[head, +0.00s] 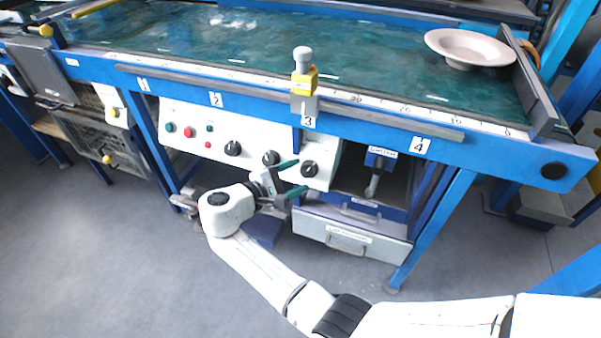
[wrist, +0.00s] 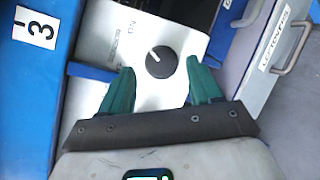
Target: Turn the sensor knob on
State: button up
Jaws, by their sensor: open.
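A white control panel (head: 215,137) under the table carries three black knobs in a row. The rightmost black knob (head: 310,169) is nearest my gripper (head: 295,178). In the wrist view the black knob (wrist: 160,62) has a white pointer line toward its upper left. Small print beside it is too blurred to read surely. My gripper (wrist: 160,80) is open with green fingers, one to each side of the knob in that picture. The knob sits just beyond the fingertips; I cannot tell whether they touch it.
A drawer (head: 350,238) is below right, beside table legs. The blue table edge with number labels (head: 309,121) overhangs the panel. A plate (head: 468,47) lies on top. Floor in front is clear.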

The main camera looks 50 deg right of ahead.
jog(key=s+p+v, duration=0.1)
jog(key=v, duration=0.7)
jog(key=shift+w, duration=0.5)
jog(key=shift+a+f, duration=0.1)
jog(key=shift+a, duration=0.05)
jog(key=s+d+f+m+y, duration=0.2)
jog(key=s+f+y, duration=0.35)
jog(key=s, duration=0.45)
jog(key=s+d+f+m+y, duration=0.1)
jog(key=s+f+m+y, duration=0.25)
jog(key=s+f, duration=0.45)
jog(key=s+a+r+m+t+y, duration=0.1)
jog(key=s+a+r+t+y, duration=0.2)
jog(key=s+a+y, duration=0.6)
notch_tip(320, 180, up, 23)
jog(key=s+d+h+p, duration=0.1)
jog(key=h+p, duration=0.2)
jog(key=p, duration=2)
jog(key=shift+s+d+f, duration=0.2)
jog(key=shift+d, duration=0.2)
